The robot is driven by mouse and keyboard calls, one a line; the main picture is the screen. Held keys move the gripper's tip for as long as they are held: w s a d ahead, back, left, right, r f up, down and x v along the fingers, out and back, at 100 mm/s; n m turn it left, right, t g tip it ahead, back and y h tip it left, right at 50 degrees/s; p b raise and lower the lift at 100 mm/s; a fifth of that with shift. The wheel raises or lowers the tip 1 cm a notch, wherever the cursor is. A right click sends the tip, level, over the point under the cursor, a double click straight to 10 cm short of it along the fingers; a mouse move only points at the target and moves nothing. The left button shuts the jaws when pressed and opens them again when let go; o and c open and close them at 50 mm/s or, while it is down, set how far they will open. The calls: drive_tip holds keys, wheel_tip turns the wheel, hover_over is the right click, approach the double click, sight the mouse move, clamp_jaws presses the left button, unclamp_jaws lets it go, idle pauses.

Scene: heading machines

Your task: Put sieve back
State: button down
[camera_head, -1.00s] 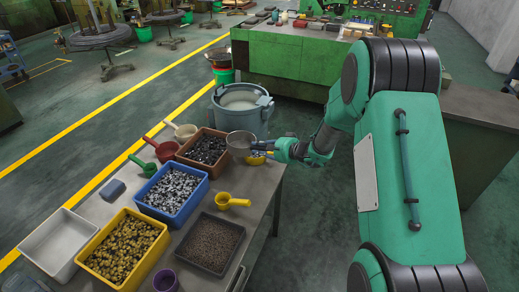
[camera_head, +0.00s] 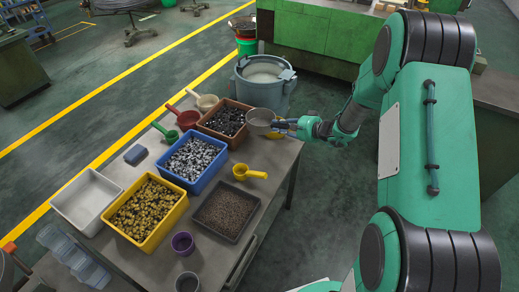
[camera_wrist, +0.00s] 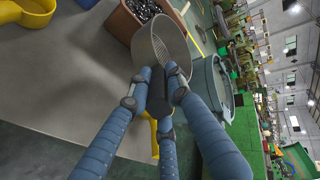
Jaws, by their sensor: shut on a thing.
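The sieve (camera_head: 260,121) is a round grey metal bowl with a mesh bottom. In the head view it is at the far right corner of the table, beside the brown bin. My gripper (camera_head: 286,125) is shut on its handle from the right. In the wrist view the sieve (camera_wrist: 163,44) is tilted, with its inside partly showing, and my fingers (camera_wrist: 162,88) close around the dark handle. I cannot tell whether the sieve touches the table or the brown bin.
A brown bin (camera_head: 205,127), blue bin (camera_head: 211,174), yellow bin (camera_head: 182,222) and dark tray (camera_head: 239,231) fill the table (camera_head: 262,180). A yellow scoop (camera_head: 247,173) lies near the right edge. An empty white tray (camera_head: 62,207) is at left. A grey bucket (camera_head: 284,97) stands behind.

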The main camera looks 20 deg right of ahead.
drive_tip(key=shift+s+a+f+n+g+y+p, duration=0.15)
drive_tip(key=shift+s+n+g+y+p, duration=0.3)
drive_tip(key=shift+s+p, duration=0.45)
drive_tip(key=shift+s+a+f+n+g+y+p, duration=0.2)
drive_tip(key=shift+s+n+y+p, duration=0.1)
drive_tip(key=shift+s+n+p, duration=0.5)
drive_tip(key=shift+s+a+f+n+g+y+p, duration=0.15)
drive_tip(key=shift+s+n+g+y+p, duration=0.2)
drive_tip(key=shift+s+p, duration=0.65)
wheel_tip(320, 180, down, 6)
drive_tip(key=b, duration=0.1)
drive_tip(key=shift+f, duration=0.15)
drive_tip(key=shift+f+b, duration=0.4)
drive_tip(key=shift+f, duration=1.65)
drive_tip(key=c, duration=1.6)
unclamp_jaws()
